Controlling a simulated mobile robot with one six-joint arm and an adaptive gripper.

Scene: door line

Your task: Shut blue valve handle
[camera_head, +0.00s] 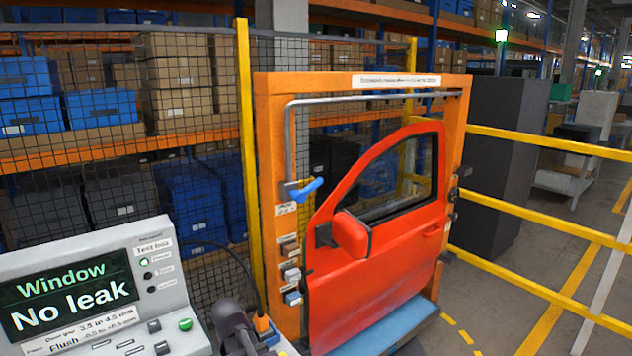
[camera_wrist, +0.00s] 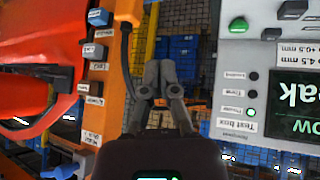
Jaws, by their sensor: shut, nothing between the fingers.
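The blue valve handle (camera_head: 308,188) is on the left post of the orange frame (camera_head: 268,150), at the lower end of a grey pipe (camera_head: 290,140). It sticks out to the right and slants slightly upward, across the line of the vertical pipe. In the wrist view, which is turned over, a blue piece at the bottom left edge (camera_wrist: 62,172) looks like the same handle, partly cut off. My gripper (camera_wrist: 159,66) is shut and empty, its fingertips together, apart from the handle. A dark grey shape low in the head view (camera_head: 232,322) is probably my gripper, well below the handle.
A red car door (camera_head: 385,270) with a mirror stands in the frame, close right of the handle. Labelled switches (camera_head: 291,273) sit below it. A test box (camera_head: 95,290) reading "Window No leak" stands at lower left. A cable (camera_head: 235,262) hangs between. Mesh fencing (camera_head: 120,180) is behind.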

